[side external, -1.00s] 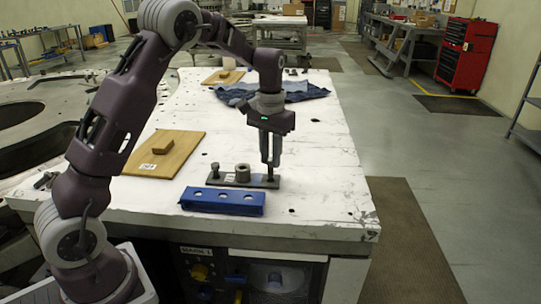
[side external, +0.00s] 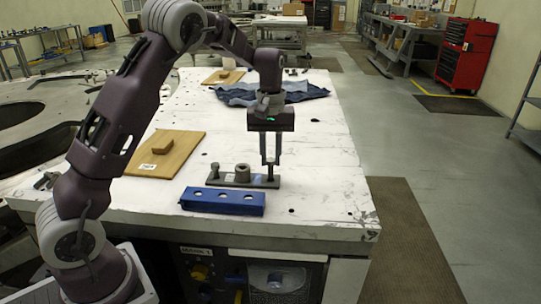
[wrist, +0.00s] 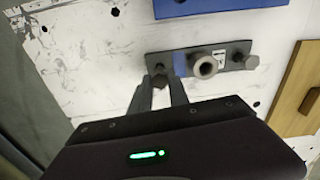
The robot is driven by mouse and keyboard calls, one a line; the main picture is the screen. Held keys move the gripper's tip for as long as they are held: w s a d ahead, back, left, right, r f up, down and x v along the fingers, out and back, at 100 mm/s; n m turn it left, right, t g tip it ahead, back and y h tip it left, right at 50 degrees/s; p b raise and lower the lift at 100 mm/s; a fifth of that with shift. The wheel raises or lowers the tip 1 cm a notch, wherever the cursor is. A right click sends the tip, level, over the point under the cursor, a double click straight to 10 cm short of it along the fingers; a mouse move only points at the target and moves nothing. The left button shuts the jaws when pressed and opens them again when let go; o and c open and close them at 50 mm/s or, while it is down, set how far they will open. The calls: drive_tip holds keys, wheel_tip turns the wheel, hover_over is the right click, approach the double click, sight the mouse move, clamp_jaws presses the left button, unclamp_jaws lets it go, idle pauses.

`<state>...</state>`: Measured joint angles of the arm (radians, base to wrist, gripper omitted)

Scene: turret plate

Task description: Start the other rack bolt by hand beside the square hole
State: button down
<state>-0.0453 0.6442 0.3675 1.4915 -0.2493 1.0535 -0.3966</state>
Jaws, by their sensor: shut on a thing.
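The dark grey rack strip (side external: 229,181) lies flat on the white table behind the blue block. One rack bolt (side external: 215,170) stands at its left end; it also shows in the wrist view (wrist: 251,62). My gripper (side external: 270,163) is over the strip's right end, pointing down. In the wrist view its fingertips (wrist: 160,84) are shut on the other rack bolt (wrist: 159,80), at the strip's end. I cannot make out a square hole or how deep the held bolt sits.
A blue block with several holes (side external: 223,208) lies just in front of the strip. A wooden board (side external: 187,149) with a small brown block (side external: 163,146) is at the left. A blue cloth (side external: 310,92) lies farther back. The table right of my gripper is mostly clear.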

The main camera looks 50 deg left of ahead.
drive_tip(key=shift+f, duration=0.1)
idle(0.3)
drive_tip(key=shift+f, duration=0.4)
drive_tip(key=shift+f, duration=0.4)
idle(1.1)
drive_tip(key=m, duration=0.4)
drive_tip(key=shift+f, duration=0.1)
drive_tip(key=m, duration=0.5)
drive_tip(key=shift+f, duration=0.1)
